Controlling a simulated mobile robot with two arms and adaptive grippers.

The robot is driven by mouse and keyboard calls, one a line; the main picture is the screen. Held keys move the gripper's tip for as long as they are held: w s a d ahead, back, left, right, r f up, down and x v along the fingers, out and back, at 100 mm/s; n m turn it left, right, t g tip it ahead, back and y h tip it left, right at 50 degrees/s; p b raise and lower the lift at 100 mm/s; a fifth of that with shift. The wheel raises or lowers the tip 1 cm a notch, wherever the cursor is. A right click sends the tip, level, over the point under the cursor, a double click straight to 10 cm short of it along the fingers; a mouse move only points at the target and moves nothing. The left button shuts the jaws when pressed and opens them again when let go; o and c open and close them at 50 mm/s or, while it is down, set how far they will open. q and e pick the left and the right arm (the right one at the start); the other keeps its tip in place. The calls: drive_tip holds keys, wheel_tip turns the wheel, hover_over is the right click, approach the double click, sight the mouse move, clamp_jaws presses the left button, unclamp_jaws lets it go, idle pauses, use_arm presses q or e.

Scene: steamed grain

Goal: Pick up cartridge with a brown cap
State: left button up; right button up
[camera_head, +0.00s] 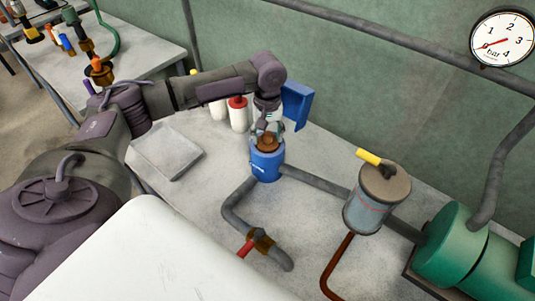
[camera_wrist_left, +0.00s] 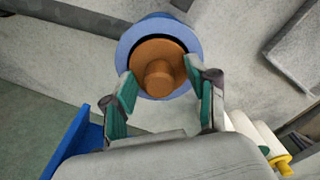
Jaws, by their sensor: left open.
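A brown cap (camera_head: 267,143) sits in the top of a blue cylindrical housing (camera_head: 266,166) on the bench. In the left wrist view, the round brown cap (camera_wrist_left: 146,55) with its central knob is ringed by the blue rim (camera_wrist_left: 126,43). The body below the cap is hidden inside the housing. My left gripper (camera_head: 268,129) is just above the cap, pointing down. In the left wrist view, its open fingers (camera_wrist_left: 160,83) stand on either side of the cap's near part, with nothing clamped between them. My right gripper is not in view.
White bottles with red (camera_head: 238,102) and yellow caps stand behind the left arm, near a blue bracket (camera_head: 297,106). A grey tray (camera_head: 167,150) lies at left. Pipes run from the housing, one toward a capped canister (camera_head: 376,200). A green wall is behind.

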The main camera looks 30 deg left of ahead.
use_arm(q)
clamp_jaws()
drive_tip(key=shift+r, duration=0.1)
idle(0.4)
